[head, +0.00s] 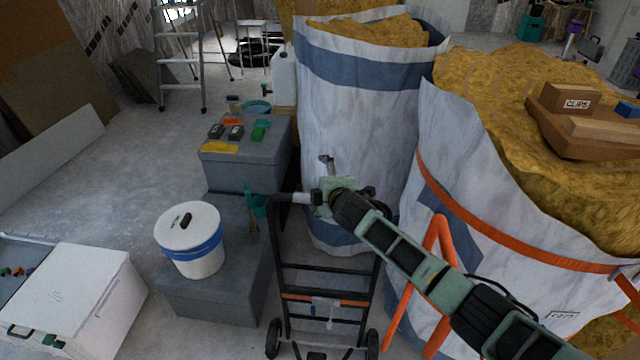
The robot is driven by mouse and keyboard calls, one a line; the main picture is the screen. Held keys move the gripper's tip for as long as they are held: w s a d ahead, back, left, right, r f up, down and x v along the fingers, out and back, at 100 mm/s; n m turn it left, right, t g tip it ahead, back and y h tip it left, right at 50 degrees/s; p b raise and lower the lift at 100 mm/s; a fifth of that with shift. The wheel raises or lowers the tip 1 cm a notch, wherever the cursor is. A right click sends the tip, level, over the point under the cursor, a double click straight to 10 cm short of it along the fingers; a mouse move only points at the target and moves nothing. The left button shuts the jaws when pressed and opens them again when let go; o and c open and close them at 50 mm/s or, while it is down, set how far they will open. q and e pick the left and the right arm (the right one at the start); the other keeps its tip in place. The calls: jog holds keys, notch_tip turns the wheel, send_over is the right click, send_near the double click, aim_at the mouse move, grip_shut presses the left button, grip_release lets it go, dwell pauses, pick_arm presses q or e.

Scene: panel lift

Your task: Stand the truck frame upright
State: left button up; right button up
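The truck frame (325,268) is a black hand truck with rungs, an orange strip and a hanging tag, in the lower middle of the head view. Its two wheels are at the bottom, and its handle is at the top. It looks raised rather than flat, but I cannot tell its exact lean. My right gripper (321,184) is at the handle's top bar, beside a pale grip section; it covers part of the bar. One finger points up. Whether the fingers are closed on the bar is not clear. My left gripper is not in view.
Tall white sacks (355,125) of yellow insulation stand behind and to the right. An orange tube frame (433,265) is right of the truck. Grey boxes (243,165), a white bucket (192,250) and a white case (85,300) are left. Floor is open at upper left.

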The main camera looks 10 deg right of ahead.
jog(key=shift+d+r, duration=0.15)
jog(key=shift+r, duration=0.65)
jog(key=shift+c, duration=1.1)
jog(key=shift+s+r+p, duration=0.3)
jog(key=shift+s+r, duration=0.05)
jog(key=shift+c, duration=1.3)
jog(key=shift+s+r+p, duration=0.2)
jog(key=shift+s+p, duration=0.05)
jog(key=shift+p, duration=0.1)
jog(key=shift+c, duration=0.5)
jog(key=shift+s+d+r+p, duration=0.2)
jog(key=shift+s+p, duration=0.25)
jog(key=shift+p, duration=0.45)
jog(key=shift+c, duration=0.4)
jog(key=shift+o, duration=0.2)
jog(key=shift+p+v, duration=1.15)
jog(key=shift+v, duration=0.05)
jog(key=p+v, duration=0.1)
jog(key=v, duration=0.2)
jog(key=shift+s+r+p, duration=0.15)
jog(key=shift+r+p, duration=0.1)
jog(key=shift+p, duration=0.05)
jog(key=shift+c, duration=0.9)
jog(key=shift+s+p, duration=0.9)
jog(key=shift+p, duration=0.05)
